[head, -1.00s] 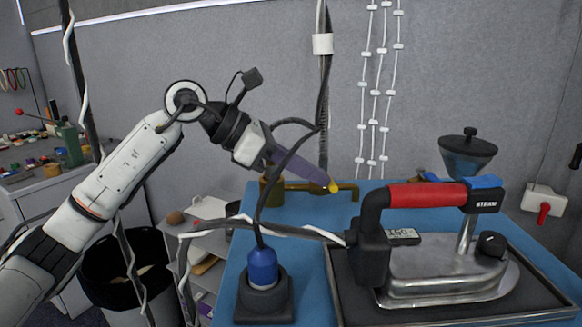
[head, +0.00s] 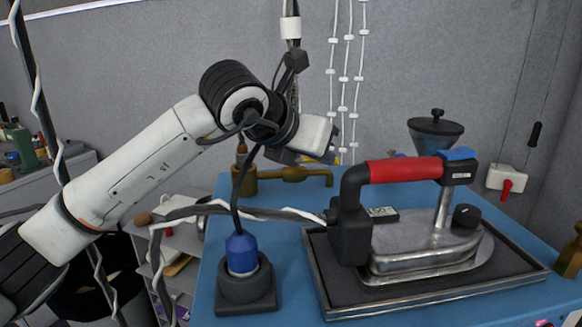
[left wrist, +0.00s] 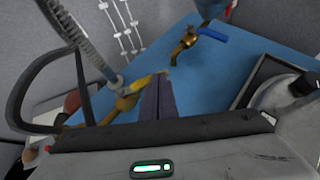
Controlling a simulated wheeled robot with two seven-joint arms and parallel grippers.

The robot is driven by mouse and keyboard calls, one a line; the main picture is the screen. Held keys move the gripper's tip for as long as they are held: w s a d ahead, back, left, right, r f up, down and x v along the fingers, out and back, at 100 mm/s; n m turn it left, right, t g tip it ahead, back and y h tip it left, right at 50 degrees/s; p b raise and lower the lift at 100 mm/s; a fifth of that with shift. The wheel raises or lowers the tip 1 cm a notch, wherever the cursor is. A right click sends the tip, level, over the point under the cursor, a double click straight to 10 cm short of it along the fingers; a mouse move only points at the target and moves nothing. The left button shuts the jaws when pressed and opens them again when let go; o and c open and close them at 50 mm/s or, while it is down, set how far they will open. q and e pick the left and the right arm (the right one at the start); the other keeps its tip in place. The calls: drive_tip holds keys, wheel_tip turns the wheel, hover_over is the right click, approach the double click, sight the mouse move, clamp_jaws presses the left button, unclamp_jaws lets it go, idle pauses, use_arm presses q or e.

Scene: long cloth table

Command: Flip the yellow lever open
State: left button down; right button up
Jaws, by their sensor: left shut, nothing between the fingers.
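In the left wrist view, a yellow lever (left wrist: 146,82) sits on a brass pipe fitting (left wrist: 125,103), just left of my fingertips. My left gripper (left wrist: 160,80) is shut and empty, its dark fingers together and pointing away over the blue table. I cannot tell whether the tips touch the lever. In the head view, the left gripper (head: 326,152) is above the back of the table, with the fingers largely hidden by its body. Part of the brass piping (head: 290,175) shows below it; the lever is mostly hidden there. My right gripper is out of view.
A steam iron with a red handle (head: 405,170) stands on a dark tray (head: 340,308) at right. A blue plug in a black base (head: 245,290) stands at the front, its cable rising near my arm. A blue-handled brass valve (left wrist: 186,44) is farther back. Blue tabletop is bare between.

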use_arm(q)
drive_tip(key=shift+w+d+f+b, duration=0.2)
drive_tip(key=shift+w+d+b, duration=0.25)
drive_tip(key=shift+b, duration=0.25)
drive_tip(key=shift+w+d+r, duration=0.1)
drive_tip(key=shift+w+r, duration=0.05)
drive_tip(key=shift+w, duration=0.05)
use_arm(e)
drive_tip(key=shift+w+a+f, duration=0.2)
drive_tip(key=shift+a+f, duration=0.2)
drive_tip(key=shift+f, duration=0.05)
use_arm(q)
drive_tip(key=shift+a, duration=0.2)
drive_tip(key=shift+w+a, duration=0.2)
drive_tip(key=shift+a, duration=0.45)
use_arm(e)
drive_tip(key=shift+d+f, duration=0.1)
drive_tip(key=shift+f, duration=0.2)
use_arm(q)
drive_tip(key=s+r+b, duration=0.2)
drive_tip(key=s+r, duration=0.6)
drive_tip(key=s, duration=0.3)
drive_tip(key=shift+s+a, duration=0.25)
drive_tip(key=shift+s, duration=0.1)
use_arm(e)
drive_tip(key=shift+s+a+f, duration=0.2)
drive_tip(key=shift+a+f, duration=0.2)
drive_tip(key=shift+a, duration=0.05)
